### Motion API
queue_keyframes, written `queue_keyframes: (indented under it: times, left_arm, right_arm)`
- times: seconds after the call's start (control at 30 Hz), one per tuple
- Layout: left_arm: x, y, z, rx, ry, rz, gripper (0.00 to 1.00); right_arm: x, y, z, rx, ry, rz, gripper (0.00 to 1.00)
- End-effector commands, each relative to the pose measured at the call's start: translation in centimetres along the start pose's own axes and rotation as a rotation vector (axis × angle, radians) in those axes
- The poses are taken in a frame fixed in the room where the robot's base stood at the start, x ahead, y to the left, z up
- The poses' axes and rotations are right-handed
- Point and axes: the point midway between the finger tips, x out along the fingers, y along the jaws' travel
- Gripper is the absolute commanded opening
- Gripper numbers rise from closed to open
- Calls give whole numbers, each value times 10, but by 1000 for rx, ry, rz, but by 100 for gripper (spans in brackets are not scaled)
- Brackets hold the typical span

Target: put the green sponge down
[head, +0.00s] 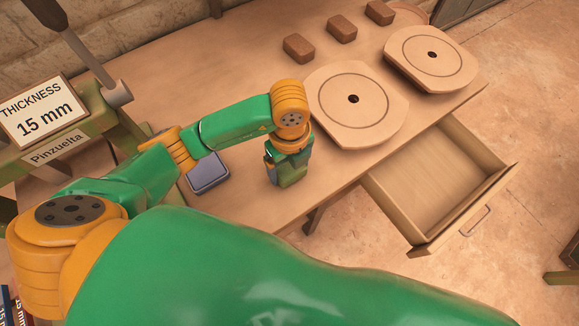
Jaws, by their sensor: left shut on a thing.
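My left gripper (282,163) points down over the wooden table, near its front edge. It is shut on the green sponge (293,176), an olive-green block that shows at the gripper's lower end. The gripper and wrist hide part of the sponge. I cannot tell whether the sponge touches the tabletop (235,85). My right gripper is not in view.
A blue-grey tray (208,170) lies left of the gripper. Two round-holed wooden plates (350,100) (432,55) lie to the right. Several brown blocks (299,48) stand at the back. An open, empty drawer (430,185) juts out front right. A thickness sign (42,110) stands left.

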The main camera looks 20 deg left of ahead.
Motion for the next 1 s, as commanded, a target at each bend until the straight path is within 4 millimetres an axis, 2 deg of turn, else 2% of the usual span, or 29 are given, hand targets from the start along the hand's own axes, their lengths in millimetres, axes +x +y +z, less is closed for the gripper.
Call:
queue_keyframes:
  times: [0.07, 0.4, 0.43, 0.47, 0.77, 0.9, 1.0]
  left_arm:
    - [5, 0, 0, -1, -1, 2, 34]
    - [11, 0, 0, 0, -1, -2, 34]
    - [10, 0, 0, 0, -1, -2, 95]
    - [10, 0, 0, 0, -1, -2, 100]
    - [3, -1, 0, 0, -1, -3, 100]
    - [-21, -2, 0, 2, -3, -8, 100]
    - [-52, -2, 1, 1, -7, -7, 100]
  right_arm:
    - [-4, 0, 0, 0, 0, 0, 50]
    - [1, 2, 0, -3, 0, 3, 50]
    - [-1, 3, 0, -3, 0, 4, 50]
    - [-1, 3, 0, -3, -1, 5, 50]
    - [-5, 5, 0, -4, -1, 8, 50]
    - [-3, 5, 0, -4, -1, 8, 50]
    - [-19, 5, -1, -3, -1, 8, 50]
